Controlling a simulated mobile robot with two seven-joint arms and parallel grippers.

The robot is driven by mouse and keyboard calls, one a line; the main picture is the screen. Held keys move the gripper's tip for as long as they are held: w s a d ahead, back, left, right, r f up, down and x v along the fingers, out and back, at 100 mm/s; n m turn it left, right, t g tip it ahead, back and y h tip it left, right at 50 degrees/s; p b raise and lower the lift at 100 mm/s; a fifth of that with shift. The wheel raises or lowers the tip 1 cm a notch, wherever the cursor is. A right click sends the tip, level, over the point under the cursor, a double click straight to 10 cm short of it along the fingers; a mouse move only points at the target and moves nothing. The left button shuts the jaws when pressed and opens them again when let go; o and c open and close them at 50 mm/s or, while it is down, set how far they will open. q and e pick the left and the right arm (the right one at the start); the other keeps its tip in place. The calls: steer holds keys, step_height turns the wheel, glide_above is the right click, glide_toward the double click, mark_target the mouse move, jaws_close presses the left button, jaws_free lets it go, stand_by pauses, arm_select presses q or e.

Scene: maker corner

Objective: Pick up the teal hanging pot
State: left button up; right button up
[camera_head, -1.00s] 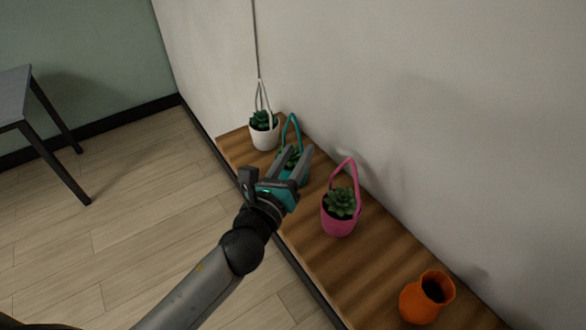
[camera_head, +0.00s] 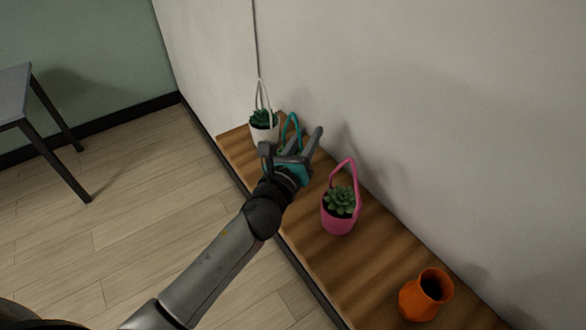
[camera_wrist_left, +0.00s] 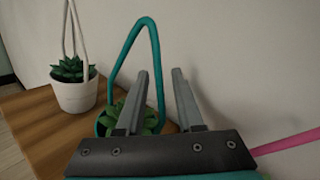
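The teal hanging pot (camera_head: 292,120) stands on the wooden shelf, its tall looped handle upright and its body mostly hidden behind my left gripper (camera_head: 304,143). In the left wrist view, the pot's teal handle (camera_wrist_left: 151,32) rises behind the left finger, and its green succulent and part of its rim show low, left of that finger. Whether a finger touches the handle I cannot tell. My right gripper is in neither view.
A white hanging pot (camera_head: 263,133) on a cord is just left of the teal one. A pink pot (camera_head: 338,222) and an orange vase (camera_head: 424,297) stand to the right on the shelf (camera_head: 330,262). The wall (camera_head: 430,130) is close behind.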

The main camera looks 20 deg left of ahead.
arm_select(q)
jaws_close()
steer(key=shift+r, duration=0.1)
stand_by(1.1)
